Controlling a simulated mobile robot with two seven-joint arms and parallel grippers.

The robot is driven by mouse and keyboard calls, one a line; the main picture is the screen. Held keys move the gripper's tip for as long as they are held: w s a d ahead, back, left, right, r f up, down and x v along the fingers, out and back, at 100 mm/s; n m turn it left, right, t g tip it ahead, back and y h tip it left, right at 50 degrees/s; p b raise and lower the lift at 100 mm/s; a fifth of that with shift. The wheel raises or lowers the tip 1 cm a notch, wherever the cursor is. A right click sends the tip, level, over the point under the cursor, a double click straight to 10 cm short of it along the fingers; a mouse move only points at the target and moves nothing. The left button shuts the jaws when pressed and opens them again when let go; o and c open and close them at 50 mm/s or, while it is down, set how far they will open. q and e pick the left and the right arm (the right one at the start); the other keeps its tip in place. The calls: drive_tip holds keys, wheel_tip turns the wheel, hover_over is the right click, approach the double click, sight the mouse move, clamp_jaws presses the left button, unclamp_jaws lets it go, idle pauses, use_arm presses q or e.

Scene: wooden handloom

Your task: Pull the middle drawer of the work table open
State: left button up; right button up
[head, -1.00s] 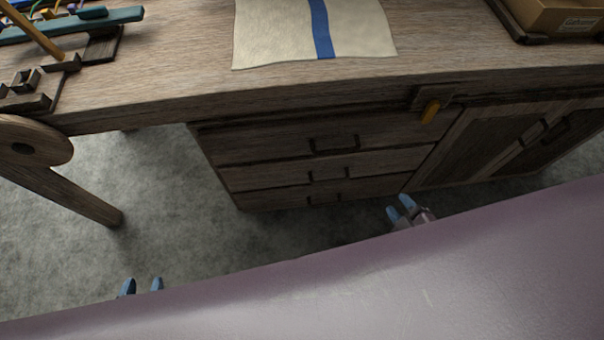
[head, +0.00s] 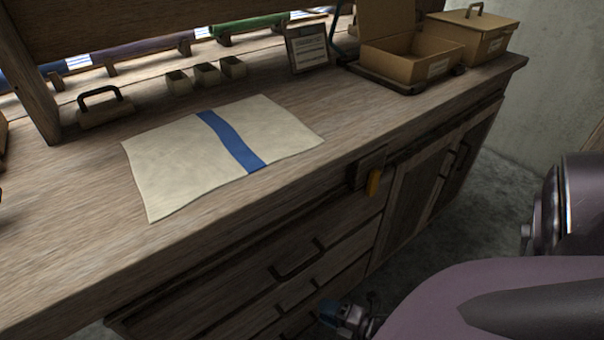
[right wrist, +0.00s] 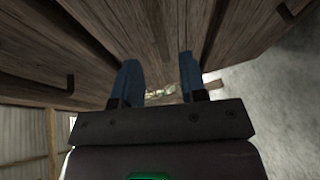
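The work table (head: 60,262) has a stack of wooden drawers in its front. The top drawer (head: 245,292) has a dark handle (head: 298,262). The middle drawer (head: 325,283) lies just below and looks flush, its handle (head: 296,292) only partly clear. My right gripper (head: 328,312) is low in front of the drawers, partly hidden by my own arm. In the right wrist view, my right gripper (right wrist: 158,78) has its two blue fingers apart with nothing between them. Wooden fronts and dark handles show beyond. I cannot tell whether it touches anything. My left gripper is out of view.
A cream cloth with a blue stripe (head: 232,143) lies on the tabletop. An orange tag (head: 374,182) hangs at the front edge. Cabinet doors (head: 418,190) are right of the drawers. Cardboard boxes (head: 412,60) stand at the back right. Grey floor (head: 480,200) is clear at right.

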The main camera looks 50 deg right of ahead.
sight(306, 301)
drive_tip(key=b+x, duration=0.1)
drive_tip(key=x, duration=0.5)
drive_tip(key=shift+w+f, duration=0.15)
drive_tip(key=shift+w, duration=0.1)
clamp_jaws()
